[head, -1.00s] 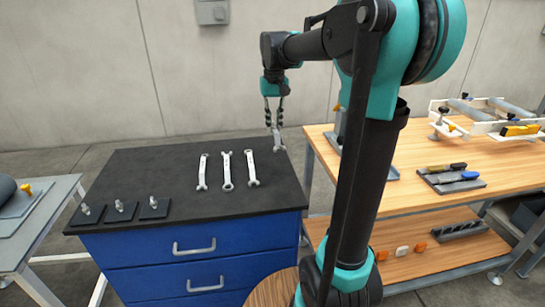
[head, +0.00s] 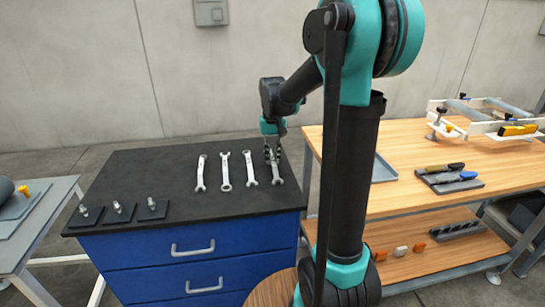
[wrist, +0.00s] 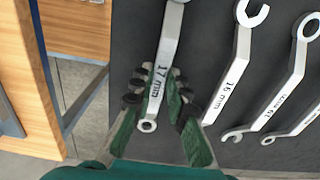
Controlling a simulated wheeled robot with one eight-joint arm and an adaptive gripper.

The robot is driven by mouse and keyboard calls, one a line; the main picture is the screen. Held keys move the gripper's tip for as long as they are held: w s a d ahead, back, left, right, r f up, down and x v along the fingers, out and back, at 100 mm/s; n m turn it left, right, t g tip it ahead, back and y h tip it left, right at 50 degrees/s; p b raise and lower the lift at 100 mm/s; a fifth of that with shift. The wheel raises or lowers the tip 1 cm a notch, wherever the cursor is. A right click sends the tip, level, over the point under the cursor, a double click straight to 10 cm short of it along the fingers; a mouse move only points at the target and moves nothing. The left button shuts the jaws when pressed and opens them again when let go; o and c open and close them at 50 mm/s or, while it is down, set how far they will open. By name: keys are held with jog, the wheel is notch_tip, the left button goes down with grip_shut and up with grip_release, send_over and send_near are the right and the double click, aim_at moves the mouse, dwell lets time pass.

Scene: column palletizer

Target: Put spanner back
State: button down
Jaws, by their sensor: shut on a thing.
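My gripper (head: 272,155) is at the right end of the black cabinet top, low over it. It is shut on a silver spanner marked 17 mm (wrist: 163,60), with a finger on either side near one end in the wrist view (wrist: 157,80). In the head view the spanner (head: 277,173) lines up beside a row of three others: left (head: 201,174), middle (head: 225,172) and right (head: 250,168). The 16 mm spanner (wrist: 237,70) is its nearest neighbour, with a gap between. I cannot tell whether the held spanner touches the top.
The black cabinet top (head: 150,170) has three small dark plates with metal fittings (head: 118,212) at its front left. A wooden workbench (head: 410,200) stands to the right, across a gap, with a tray, tools and a white frame (head: 470,122). A grey table (head: 40,210) stands left.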

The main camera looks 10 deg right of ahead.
aim_at(273, 159)
jog(key=c, duration=1.5)
grip_release()
jog(key=shift+f, duration=0.1)
notch_tip(273, 159, up, 12)
jog(key=shift+s, duration=0.1)
